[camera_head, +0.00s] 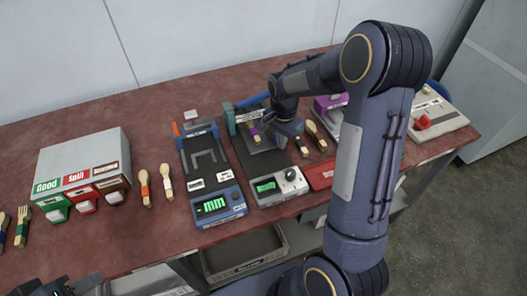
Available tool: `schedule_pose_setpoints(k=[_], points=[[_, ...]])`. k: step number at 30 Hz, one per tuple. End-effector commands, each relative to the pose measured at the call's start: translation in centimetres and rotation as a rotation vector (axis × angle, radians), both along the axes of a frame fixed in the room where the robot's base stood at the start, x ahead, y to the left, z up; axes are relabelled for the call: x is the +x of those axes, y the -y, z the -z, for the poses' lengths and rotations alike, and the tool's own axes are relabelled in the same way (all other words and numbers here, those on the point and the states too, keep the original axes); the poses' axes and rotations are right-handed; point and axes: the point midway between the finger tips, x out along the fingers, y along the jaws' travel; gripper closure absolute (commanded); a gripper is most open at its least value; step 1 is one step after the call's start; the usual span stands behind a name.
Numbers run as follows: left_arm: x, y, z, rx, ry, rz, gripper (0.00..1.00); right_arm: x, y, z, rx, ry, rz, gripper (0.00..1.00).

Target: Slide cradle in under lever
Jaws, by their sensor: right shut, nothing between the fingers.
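The press (246,160) is a long dark device in the middle of the table, with a green upright (229,120) at its back left. A blue bar, seemingly the lever (252,101), reaches right from the upright. A grey plate, seemingly the cradle (263,146), lies on the press below the bar, with a purple-banded wooden spoon (254,134) on it. How far it is in under the lever is unclear. My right gripper (276,133) is shut and empty at the cradle's right side; contact cannot be told. My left gripper (62,286) is partly cut off at the bottom left.
A similar black-and-blue device (208,170) stands left of the press. A grey box with Good and Split chutes (85,165) is at left. Loose cutlery (166,182) lies between. A red box (320,175) and a grey machine (428,113) are at right. My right arm hides part of the table.

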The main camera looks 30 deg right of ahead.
Motion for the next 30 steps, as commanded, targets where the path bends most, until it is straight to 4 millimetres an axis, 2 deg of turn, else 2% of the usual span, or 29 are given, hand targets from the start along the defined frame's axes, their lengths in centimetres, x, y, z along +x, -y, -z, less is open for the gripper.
schedule_pose_setpoints(k=[24,30], points=[[0.0,0.0,-0.7,0.0,0.0,0.0,0.64,3.3,0.4,0.0,-0.001,0.001,0.0,1.0],[0.0,0.0,-0.7,0.0,0.0,0.0,0.64,3.5,0.4,0.0,0.0,0.0,-0.001,1.0]])
